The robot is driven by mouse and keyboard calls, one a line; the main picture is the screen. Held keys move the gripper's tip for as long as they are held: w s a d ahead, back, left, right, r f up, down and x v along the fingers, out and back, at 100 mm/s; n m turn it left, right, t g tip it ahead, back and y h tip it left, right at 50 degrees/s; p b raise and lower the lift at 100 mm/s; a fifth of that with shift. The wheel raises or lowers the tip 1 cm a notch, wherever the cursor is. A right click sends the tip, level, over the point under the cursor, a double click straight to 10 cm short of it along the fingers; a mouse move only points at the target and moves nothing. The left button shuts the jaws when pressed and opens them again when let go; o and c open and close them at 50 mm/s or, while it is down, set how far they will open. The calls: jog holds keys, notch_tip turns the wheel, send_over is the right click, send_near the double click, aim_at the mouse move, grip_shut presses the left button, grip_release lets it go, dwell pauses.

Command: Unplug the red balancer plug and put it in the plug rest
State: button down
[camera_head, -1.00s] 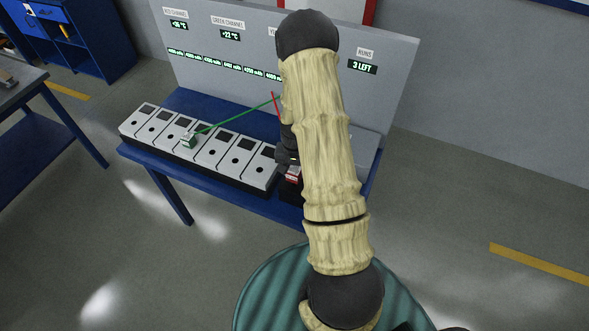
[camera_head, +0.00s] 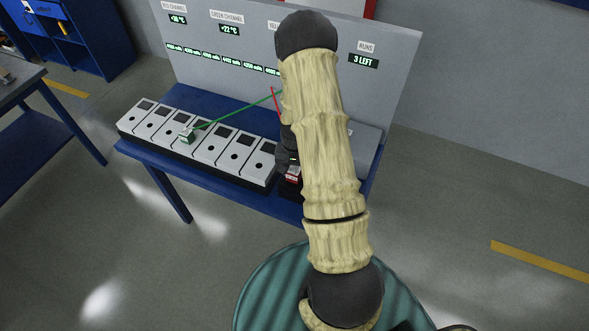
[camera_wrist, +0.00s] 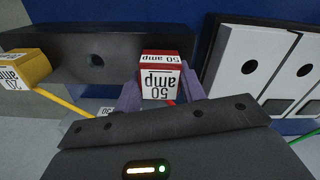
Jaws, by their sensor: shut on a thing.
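The red plug (camera_wrist: 160,82), marked 50 amp, is between the fingers of my gripper (camera_wrist: 161,92) in the wrist view, and the gripper is shut on it. The plug is at the right end of a black block (camera_wrist: 60,47) with a round hole; I take this block to be the plug rest. I cannot tell whether the plug is seated in it. A red cable (camera_wrist: 171,103) runs from the plug. In the head view my arm hides most of the gripper, and a bit of the red plug (camera_head: 293,173) shows beside it.
A yellow 20 amp plug (camera_wrist: 25,68) is at the block's left end. A row of grey modules (camera_head: 212,143) lies on the blue bench, with a green plug (camera_head: 187,135) on one and a green cable (camera_head: 235,110) rising from it. A display panel (camera_head: 225,55) stands behind.

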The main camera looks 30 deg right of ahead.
jog(key=shift+f, duration=0.4)
jog(key=c, duration=0.8)
grip_release()
jog(key=shift+r, duration=0.1)
jog(key=shift+o, duration=0.2)
notch_tip(320, 180, up, 17)
jog(key=b, duration=0.3)
jog(key=shift+r, duration=0.2)
